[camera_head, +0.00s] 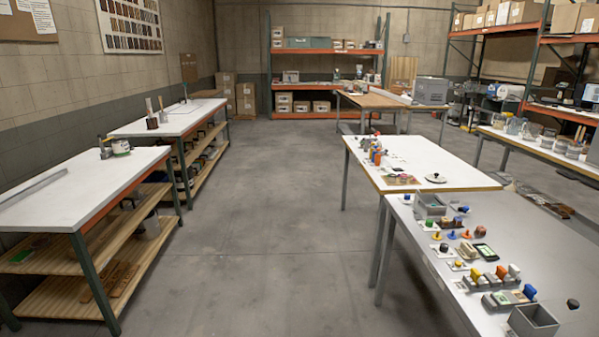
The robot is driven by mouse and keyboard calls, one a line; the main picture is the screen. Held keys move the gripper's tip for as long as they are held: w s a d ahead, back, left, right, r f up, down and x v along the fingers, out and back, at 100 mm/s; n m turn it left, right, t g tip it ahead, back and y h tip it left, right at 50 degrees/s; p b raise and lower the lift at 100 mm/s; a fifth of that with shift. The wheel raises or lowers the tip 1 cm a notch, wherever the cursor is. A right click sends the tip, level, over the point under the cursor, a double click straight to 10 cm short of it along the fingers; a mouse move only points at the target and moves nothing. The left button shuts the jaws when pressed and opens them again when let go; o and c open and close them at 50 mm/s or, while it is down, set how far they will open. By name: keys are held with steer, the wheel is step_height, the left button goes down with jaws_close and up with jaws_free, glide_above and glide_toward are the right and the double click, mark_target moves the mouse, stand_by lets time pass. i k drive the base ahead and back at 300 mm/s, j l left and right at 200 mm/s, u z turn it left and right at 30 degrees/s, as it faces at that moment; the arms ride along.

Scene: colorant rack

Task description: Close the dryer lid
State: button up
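I cannot pick out the dryer or its lid for certain. A grey box-shaped unit (431,91) stands on the far wooden-topped table, right of centre; it may be the dryer, but it is too small to tell if it has a lid or how the lid stands. My gripper is not in view.
White-topped benches (60,187) line the left side. A white table (412,158) and a grey table (515,235) with several small coloured items stand at right. Orange shelving (318,51) is at the back. The concrete floor (265,200) between the rows is clear.

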mark_target(572, 304)
steer(key=k+l+z, duration=0.25)
steer(key=l, duration=0.75)
steer(key=l+z, duration=0.3)
steer(key=l, duration=0.7)
steer(key=i, duration=0.05)
